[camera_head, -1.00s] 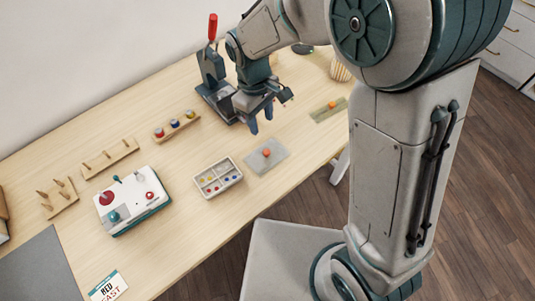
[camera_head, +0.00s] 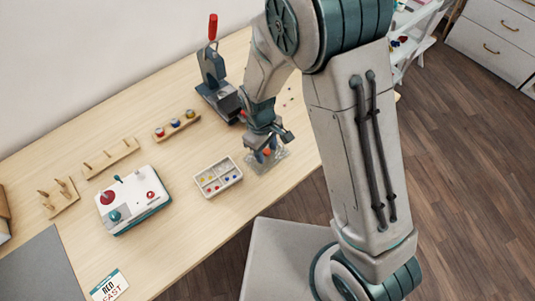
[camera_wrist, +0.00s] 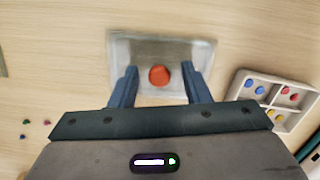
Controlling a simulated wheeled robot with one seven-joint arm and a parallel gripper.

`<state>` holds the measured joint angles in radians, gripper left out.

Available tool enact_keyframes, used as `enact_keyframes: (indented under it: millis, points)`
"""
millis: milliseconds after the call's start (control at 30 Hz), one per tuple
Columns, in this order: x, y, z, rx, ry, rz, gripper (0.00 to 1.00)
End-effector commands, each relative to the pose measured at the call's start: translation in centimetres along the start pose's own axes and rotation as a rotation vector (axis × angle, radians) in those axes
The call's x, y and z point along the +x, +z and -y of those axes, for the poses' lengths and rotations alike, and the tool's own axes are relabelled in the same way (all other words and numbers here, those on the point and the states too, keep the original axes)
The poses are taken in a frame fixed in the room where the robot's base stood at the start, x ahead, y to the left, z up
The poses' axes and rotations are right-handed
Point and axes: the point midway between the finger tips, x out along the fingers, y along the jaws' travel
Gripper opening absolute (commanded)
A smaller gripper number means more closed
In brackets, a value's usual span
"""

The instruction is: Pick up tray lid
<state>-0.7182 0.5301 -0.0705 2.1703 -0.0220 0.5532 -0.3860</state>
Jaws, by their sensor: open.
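The tray lid (camera_wrist: 148,50) is a clear, greyish rectangular plate with an orange-red round knob (camera_wrist: 159,75). It lies on the table to the right of the tray in the head view (camera_head: 280,160). My gripper (camera_wrist: 160,73) is open, with a blue finger on each side of the knob and gaps between. In the head view my gripper (camera_head: 265,152) is low over the lid and partly hides it. I cannot tell the exact height of the fingertips above the lid.
The white compartment tray (camera_head: 203,191) with coloured pieces stands just left of the lid. A press with a red handle (camera_head: 213,27) stands behind my gripper. A control box (camera_head: 150,213), peg racks (camera_head: 110,158) and a spool rack (camera_head: 177,126) are further left.

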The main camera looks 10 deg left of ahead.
Motion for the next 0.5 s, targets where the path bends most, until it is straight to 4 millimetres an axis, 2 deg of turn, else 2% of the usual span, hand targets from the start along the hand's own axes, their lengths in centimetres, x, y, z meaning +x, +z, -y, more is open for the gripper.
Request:
enact_keyframes:
  millis: [167, 233, 333, 500]
  points:
    - [0.02, 0.00, 0.01, 0.000, 0.000, 0.000, 0.43]
    - [0.01, 0.00, 0.01, 0.000, 0.000, 0.000, 0.29]
    - [0.00, 0.00, 0.01, 0.000, 0.000, 0.000, 0.01]
    - [-0.01, -0.01, 0.01, 0.000, 0.000, 0.000, 0.00]
